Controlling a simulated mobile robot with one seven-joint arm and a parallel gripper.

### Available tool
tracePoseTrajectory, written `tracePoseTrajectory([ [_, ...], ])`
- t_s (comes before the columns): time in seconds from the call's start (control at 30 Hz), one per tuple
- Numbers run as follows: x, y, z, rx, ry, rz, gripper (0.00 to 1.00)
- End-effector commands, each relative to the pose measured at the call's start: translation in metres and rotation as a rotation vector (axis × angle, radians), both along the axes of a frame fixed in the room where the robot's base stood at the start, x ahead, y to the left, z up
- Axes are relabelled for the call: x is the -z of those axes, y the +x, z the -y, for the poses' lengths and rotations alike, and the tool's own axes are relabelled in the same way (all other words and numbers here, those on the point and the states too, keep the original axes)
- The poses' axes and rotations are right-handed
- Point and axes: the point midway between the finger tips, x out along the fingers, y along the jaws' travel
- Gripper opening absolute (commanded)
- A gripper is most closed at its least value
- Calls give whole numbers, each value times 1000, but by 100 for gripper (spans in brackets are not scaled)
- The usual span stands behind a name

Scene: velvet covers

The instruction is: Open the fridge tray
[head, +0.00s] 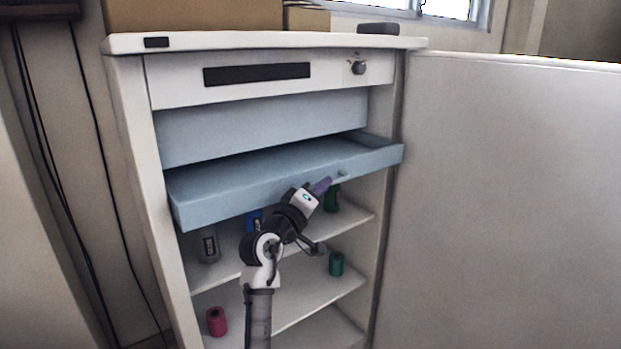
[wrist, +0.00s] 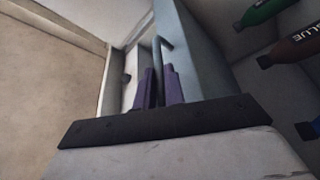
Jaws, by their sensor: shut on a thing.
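The fridge tray (head: 225,200) is light blue and sticks out of the fridge (head: 135,130) below a blue panel, over the upper shelf. Its front wall carries a small handle (head: 342,173) toward the right end. My gripper (head: 329,182) is at this handle, with its purple fingers reaching up to it from below. In the wrist view my gripper (wrist: 160,88) is shut on the thin hooked handle (wrist: 164,44), beside the blue tray wall (wrist: 190,40). The exact contact between the fingertips is partly hidden.
The fridge door (head: 510,190) stands open on the right. Shelves below hold a green bottle (head: 332,198), a grey bottle (head: 209,245), a blue item (head: 253,220), a green can (head: 336,264) and a red can (head: 216,321). Boxes (head: 195,15) stand on top.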

Motion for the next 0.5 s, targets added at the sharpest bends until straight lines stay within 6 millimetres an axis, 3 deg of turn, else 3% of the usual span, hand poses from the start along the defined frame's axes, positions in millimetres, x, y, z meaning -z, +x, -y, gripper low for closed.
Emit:
tracePoseTrajectory([
  [0.2,-4,-50,37,4,-1,1,0],
  [0.5,-2,-93,68,2,0,0,0],
])
